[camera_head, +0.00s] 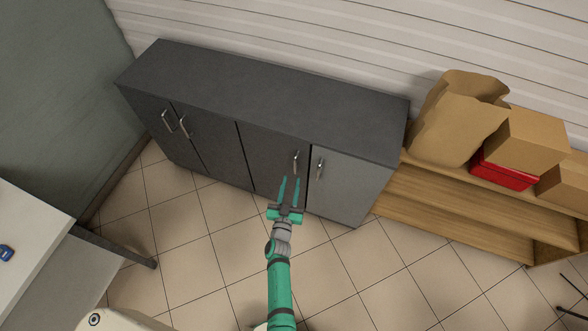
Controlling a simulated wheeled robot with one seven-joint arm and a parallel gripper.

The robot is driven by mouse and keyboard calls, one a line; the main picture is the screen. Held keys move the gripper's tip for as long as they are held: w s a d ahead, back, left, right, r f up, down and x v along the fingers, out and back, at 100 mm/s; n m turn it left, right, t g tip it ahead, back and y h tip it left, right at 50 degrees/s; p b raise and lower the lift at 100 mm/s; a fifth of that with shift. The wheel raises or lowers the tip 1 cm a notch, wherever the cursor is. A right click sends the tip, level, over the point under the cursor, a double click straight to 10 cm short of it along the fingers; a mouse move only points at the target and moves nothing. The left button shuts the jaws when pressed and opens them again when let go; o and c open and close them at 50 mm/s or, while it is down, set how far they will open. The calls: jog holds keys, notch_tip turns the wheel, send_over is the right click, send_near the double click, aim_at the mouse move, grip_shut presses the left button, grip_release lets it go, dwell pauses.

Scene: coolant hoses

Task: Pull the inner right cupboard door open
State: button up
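The dark grey cupboard (270,95) stands against the back wall with several doors side by side. The inner right door (265,155) looks shut. Its upright metal handle (296,162) is near its right edge. My gripper (291,181) is in front of this door's lower part, just below the handle in the picture. Its two green fingers are apart with nothing between them, pointing up toward the handle. They do not appear to touch the handle. My gripper hides a bit of the door's bottom edge.
The outer right door (345,190) looks lighter and has its own handle (320,168) close by. A wooden shelf (440,200) with paper bags, cartons and a red box (502,172) stands to the right. A white table (30,225) is at the left. Tiled floor in front is clear.

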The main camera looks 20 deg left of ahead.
aim_at(295, 165)
jog(key=w, duration=0.4)
jog(key=w+a, duration=0.1)
jog(key=w, duration=0.2)
grip_shut()
